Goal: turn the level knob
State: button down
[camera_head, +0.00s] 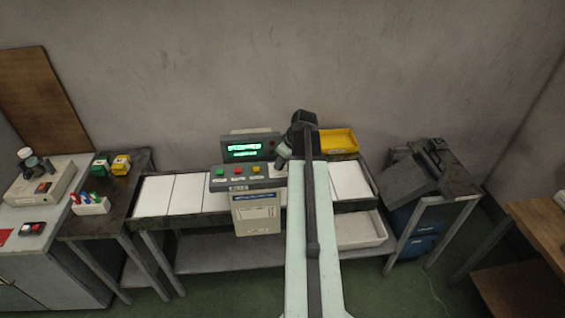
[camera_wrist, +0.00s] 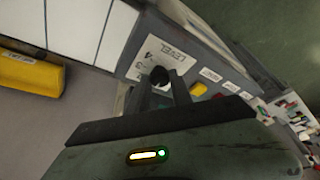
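The level knob (camera_wrist: 160,76) is a small dark round knob on a grey panel marked LEVEL, with printed scale numbers beside it. In the wrist view my gripper (camera_wrist: 161,82) has its two dark fingers on either side of the knob, with the knob at the fingertips. I cannot tell whether the fingers touch it. In the head view my gripper (camera_head: 282,161) is at the right end of the control panel (camera_head: 236,184), and my arm hides the knob there.
Red, yellow and green buttons (camera_head: 237,169) sit on the panel beside the knob. A lit green display (camera_head: 244,150) stands behind it. A yellow bin (camera_head: 338,141) is behind right. White boards (camera_head: 186,195) lie on the bench, and a white tray (camera_head: 362,230) sits below.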

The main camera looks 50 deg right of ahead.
jog(key=shift+d, duration=0.15)
jog(key=shift+m, duration=0.3)
jog(key=shift+a+m+h, duration=0.25)
jog(key=shift+m+h, duration=0.15)
jog(key=shift+m, duration=0.2)
jog(key=m+h, duration=0.1)
jog(key=m, duration=0.2)
jog(key=m+h, duration=0.1)
jog(key=m, duration=0.2)
jog(key=shift+a+g, duration=0.2)
jog(key=shift+g, duration=0.2)
